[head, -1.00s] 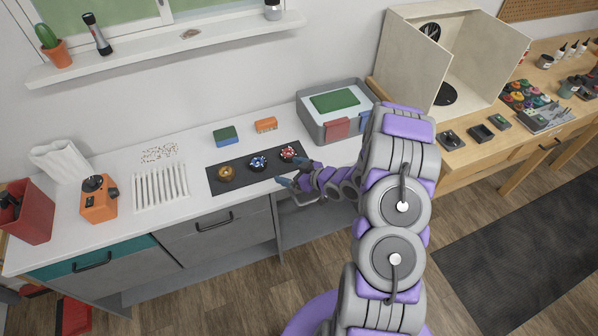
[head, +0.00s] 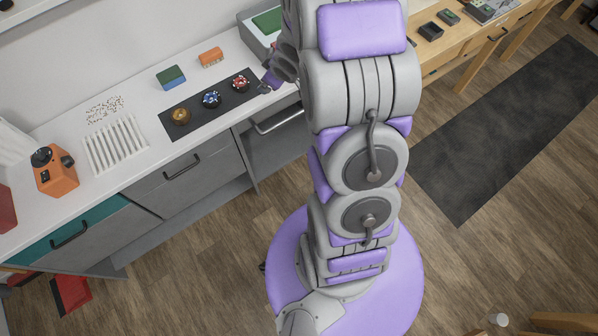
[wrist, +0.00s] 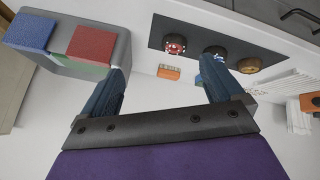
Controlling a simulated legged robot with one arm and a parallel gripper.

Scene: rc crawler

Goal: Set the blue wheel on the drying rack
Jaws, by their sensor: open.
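The blue wheel (head: 212,99) lies on a dark mat (head: 199,123) on the white counter, between a red wheel (head: 241,84) and a gold wheel (head: 181,116). The white slatted drying rack (head: 116,146) stands left of the mat. My gripper (head: 267,85) is by the mat's right end, partly hidden by my arm. In the wrist view my gripper (wrist: 164,62) is open, with nothing between its fingers. There the blue wheel (wrist: 214,51) shows just beyond the right fingertip, partly hidden by it. The rack (wrist: 285,84) is at the right.
A green-blue block (head: 171,77) and an orange block (head: 210,57) lie behind the mat. A grey bin (wrist: 110,62) with coloured pads stands right of it. An orange device (head: 55,172) is left of the rack. Drawer handles (head: 181,167) jut from the counter front.

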